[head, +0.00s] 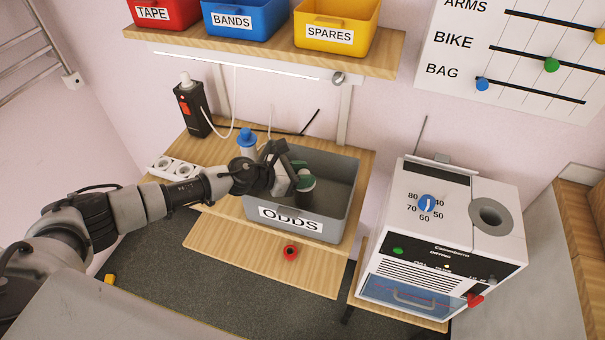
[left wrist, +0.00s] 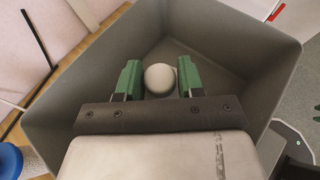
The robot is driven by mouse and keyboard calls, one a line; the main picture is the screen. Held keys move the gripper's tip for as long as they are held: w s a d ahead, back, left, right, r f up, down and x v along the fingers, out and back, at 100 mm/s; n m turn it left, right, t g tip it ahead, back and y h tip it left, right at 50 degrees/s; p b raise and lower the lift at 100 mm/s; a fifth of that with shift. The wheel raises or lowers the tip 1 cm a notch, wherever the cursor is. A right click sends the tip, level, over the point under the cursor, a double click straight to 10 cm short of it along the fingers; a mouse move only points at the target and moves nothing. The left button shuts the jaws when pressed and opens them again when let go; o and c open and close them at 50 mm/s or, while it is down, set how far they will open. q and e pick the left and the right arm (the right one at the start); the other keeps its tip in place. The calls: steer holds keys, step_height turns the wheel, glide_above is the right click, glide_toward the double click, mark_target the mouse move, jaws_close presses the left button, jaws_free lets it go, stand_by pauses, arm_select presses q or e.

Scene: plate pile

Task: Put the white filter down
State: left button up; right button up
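The white filter (left wrist: 160,79) shows in the left wrist view as a round white end between my green fingertips. My left gripper (left wrist: 159,80) has a finger close against each side of it and looks shut on it. In the head view my left gripper (head: 297,178) is over the grey bin labelled ODDS (head: 342,228), inside its rim outline. The bin's grey walls also surround the gripper in the left wrist view (left wrist: 225,35). The filter's lower part is hidden, and I cannot tell whether it touches the bin floor. My right gripper is not in view.
A blue-capped bottle (head: 247,143) stands at the bin's left. A power strip (head: 173,168) and a black device (head: 192,108) are at left. A white machine (head: 440,235) stands at right. A shelf (head: 262,52) hangs above.

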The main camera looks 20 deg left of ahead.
arm_select(q)
steer(key=o, duration=0.3)
steer(key=shift+r, duration=0.2)
steer(key=b+v, duration=0.2)
steer(key=v, duration=1)
